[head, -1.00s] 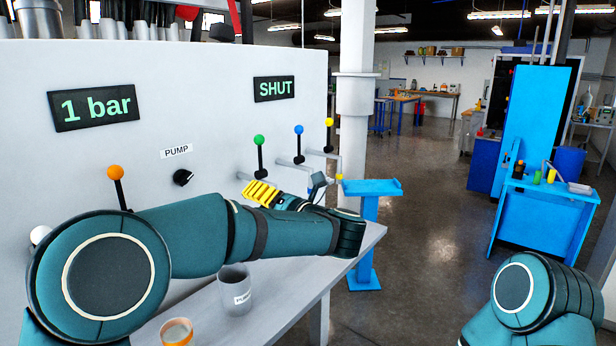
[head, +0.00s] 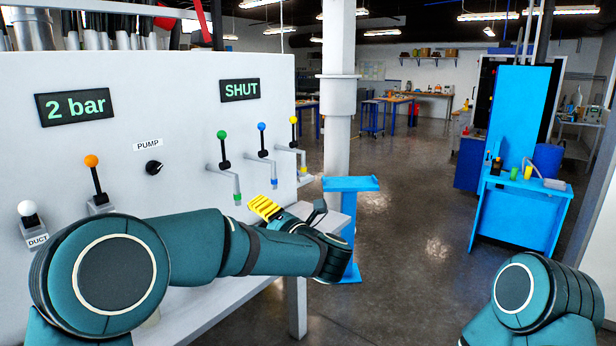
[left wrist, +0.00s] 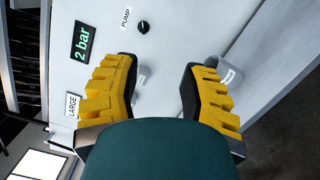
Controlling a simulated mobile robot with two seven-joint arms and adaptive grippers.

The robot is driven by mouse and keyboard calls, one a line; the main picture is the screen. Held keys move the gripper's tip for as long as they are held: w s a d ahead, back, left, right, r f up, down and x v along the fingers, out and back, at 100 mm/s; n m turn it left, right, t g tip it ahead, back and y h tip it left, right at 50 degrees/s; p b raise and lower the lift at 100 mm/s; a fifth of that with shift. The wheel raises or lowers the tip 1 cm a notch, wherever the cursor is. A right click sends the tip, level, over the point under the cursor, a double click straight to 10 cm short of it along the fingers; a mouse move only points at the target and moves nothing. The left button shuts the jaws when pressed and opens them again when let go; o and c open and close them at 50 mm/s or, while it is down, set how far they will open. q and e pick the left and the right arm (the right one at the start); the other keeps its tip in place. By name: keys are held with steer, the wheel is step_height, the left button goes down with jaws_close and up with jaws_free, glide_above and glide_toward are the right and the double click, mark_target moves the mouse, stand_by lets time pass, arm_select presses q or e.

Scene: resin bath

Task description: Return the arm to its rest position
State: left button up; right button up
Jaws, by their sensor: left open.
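My left arm reaches in from the left in the head view and bends at the wrist in front of the white panel. Its yellow-fingered left gripper (head: 266,208) is in front of the bench, below the taps. In the left wrist view the left gripper (left wrist: 160,88) is open, its two yellow fingers wide apart with nothing held between them. A grey cup (left wrist: 229,72) with a label stands on the bench beyond the right-hand finger. Part of my right arm shows at the lower right of the head view; its gripper is out of view.
The white panel (head: 190,100) carries a "2 bar" display (head: 76,106), a "SHUT" display (head: 240,90), a pump knob (head: 154,168) and several coloured levers. A blue stand (head: 350,185) is beyond the bench's end (head: 245,290). Open floor lies to the right.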

arm_select(q)
steer(key=w+a+f+m+t+h, duration=0.1)
steer(key=w+f+m+h, duration=0.1)
steer(key=f+m+h, duration=0.45)
steer(key=w+a+f+m+t+h, duration=0.1)
steer(key=f+m, duration=0.3)
steer(key=f, duration=0.5)
steer(key=s+d+f+m+g+h, duration=0.15)
steer(key=s+f+m, duration=0.25)
steer(key=f, duration=0.4)
steer(key=s+f+m+g+h, duration=0.2)
steer(key=s+f+m+h, duration=0.1)
steer(key=f+m, duration=0.3)
steer(key=s+f+m+g+h, duration=0.1)
steer(key=s+f+m+g, duration=0.1)
steer(key=s+f, duration=0.3)
steer(key=s+f+m+g+h, duration=0.2)
steer(key=s+f+m+g, duration=0.1)
steer(key=s, duration=0.9)
steer(key=s+f+m+g+h, duration=0.1)
steer(key=s+f+m+g, duration=0.1)
steer(key=s+f+g, duration=0.3)
steer(key=s+f, duration=0.2)
steer(key=s, duration=0.1)
steer(key=shift+s+a+f+m, duration=0.15)
steer(key=shift+a+f+m, duration=0.2)
steer(key=shift+a+f, duration=0.05)
